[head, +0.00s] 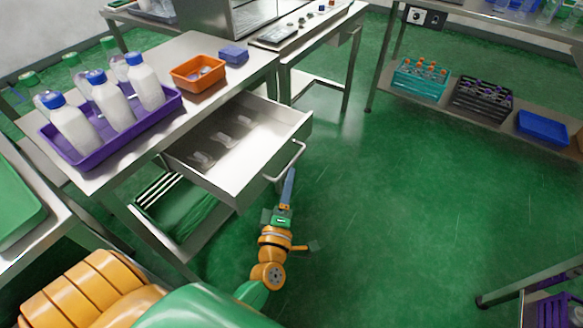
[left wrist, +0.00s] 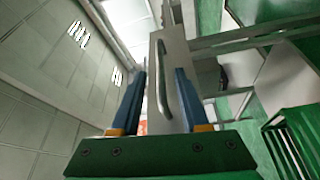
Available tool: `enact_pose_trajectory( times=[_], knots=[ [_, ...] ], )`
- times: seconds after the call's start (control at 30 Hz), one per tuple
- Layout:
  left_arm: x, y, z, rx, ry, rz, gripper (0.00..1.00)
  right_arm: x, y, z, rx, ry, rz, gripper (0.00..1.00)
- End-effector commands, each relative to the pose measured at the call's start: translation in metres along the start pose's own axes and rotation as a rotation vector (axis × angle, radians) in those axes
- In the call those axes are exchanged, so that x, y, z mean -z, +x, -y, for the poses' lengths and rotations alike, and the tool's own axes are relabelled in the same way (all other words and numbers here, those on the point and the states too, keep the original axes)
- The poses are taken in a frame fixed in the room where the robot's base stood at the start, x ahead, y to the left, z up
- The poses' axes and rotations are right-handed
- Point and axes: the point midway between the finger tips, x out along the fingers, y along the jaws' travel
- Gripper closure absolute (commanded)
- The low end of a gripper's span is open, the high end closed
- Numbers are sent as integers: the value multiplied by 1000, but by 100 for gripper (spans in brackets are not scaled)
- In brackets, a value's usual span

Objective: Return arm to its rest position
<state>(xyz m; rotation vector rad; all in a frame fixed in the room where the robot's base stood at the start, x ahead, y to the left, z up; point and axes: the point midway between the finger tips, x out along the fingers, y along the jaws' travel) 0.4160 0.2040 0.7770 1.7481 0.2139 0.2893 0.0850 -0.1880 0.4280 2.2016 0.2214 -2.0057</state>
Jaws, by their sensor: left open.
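My left gripper (head: 287,188) is at the front of an open steel drawer (head: 240,193), just below its bar handle (head: 291,161). In the left wrist view the two blue fingers of the left gripper (left wrist: 162,95) are apart. The drawer handle (left wrist: 160,90) shows in the space between them, and I cannot tell whether they touch it. The drawer is pulled out under the table and holds several small clear items (head: 222,139). My right gripper is not in view.
On the steel table (head: 190,50) stand a purple tray (head: 115,137) with white bottles, an orange bin (head: 198,73) and a blue box (head: 233,54). A shelf (head: 450,100) at the right holds racks. The green floor (head: 400,200) right of the drawer is clear.

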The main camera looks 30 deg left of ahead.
Motion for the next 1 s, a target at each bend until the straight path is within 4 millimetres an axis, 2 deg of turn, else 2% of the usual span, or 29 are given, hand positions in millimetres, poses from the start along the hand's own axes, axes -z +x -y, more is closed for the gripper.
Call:
enact_pose_trajectory(
  times=[0.1, 0.5, 0.57, 0.63, 0.67, 0.73, 0.77, 0.8, 0.87, 0.9, 1.0],
  knots=[
    [0, -9, 0, 1, -1, -1, 55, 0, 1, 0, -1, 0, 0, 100],
    [-1, -10, 1, 3, 5, 4, 55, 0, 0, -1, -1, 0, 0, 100],
    [-8, -12, 8, 27, 56, 44, 55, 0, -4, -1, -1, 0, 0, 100],
    [-29, -24, 34, 103, 208, 167, 55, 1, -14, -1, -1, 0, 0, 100],
    [-40, -35, 52, 150, 302, 248, 55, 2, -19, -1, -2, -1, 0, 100],
    [-62, -75, 106, 275, 560, 483, 55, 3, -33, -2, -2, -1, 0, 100],
    [-66, -96, 130, 328, 669, 590, 55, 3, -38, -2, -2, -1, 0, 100],
    [-66, -128, 160, 393, 805, 730, 55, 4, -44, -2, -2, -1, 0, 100],
    [-56, -177, 198, 480, 985, 936, 55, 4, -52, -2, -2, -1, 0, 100],
    [-44, -209, 218, 531, 1088, 1065, 55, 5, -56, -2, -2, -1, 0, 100],
    [-8, -277, 249, 630, 1282, 1338, 55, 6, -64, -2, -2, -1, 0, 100]
  ],
)
